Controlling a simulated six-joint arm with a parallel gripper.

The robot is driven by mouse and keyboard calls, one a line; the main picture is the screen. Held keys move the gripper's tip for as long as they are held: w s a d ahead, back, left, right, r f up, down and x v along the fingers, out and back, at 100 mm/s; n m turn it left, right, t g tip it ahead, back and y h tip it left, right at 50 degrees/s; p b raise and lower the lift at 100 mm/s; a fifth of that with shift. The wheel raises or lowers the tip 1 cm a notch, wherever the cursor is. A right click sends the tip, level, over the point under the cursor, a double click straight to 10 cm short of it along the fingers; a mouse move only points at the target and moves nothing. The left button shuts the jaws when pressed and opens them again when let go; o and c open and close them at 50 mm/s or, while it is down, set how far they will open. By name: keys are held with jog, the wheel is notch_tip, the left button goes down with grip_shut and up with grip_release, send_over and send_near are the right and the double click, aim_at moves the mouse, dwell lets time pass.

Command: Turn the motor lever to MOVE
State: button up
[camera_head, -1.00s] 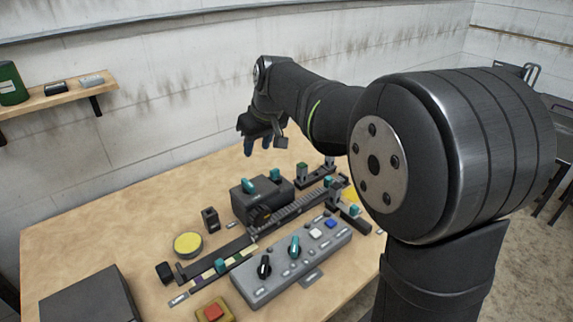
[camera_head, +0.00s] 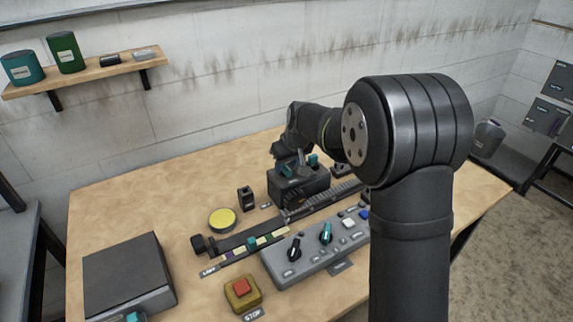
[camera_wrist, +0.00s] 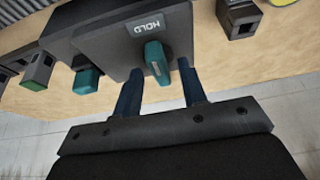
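The black motor box (camera_head: 300,187) stands at the back of the bench. In the wrist view its dark plate (camera_wrist: 118,40) carries a HOLD label (camera_wrist: 147,24) and a teal lever (camera_wrist: 157,64) right beside that label. My gripper (camera_wrist: 159,68) is open, with one blue finger on each side of this lever and a visible gap to each. A second teal piece (camera_wrist: 87,80) shows left of the lever, outside the fingers. In the head view my gripper (camera_head: 299,160) is low at the box. No MOVE label is readable.
In front of the box lie a dark track (camera_head: 320,203) and a grey control panel (camera_head: 315,250) with knobs and buttons. A red stop button on a yellow base (camera_head: 242,292), a yellow disc (camera_head: 222,220) and a dark case (camera_head: 128,275) are at the left.

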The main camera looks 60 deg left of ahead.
jog(key=shift+a+f, duration=0.1)
jog(key=shift+f, duration=0.15)
grip_shut()
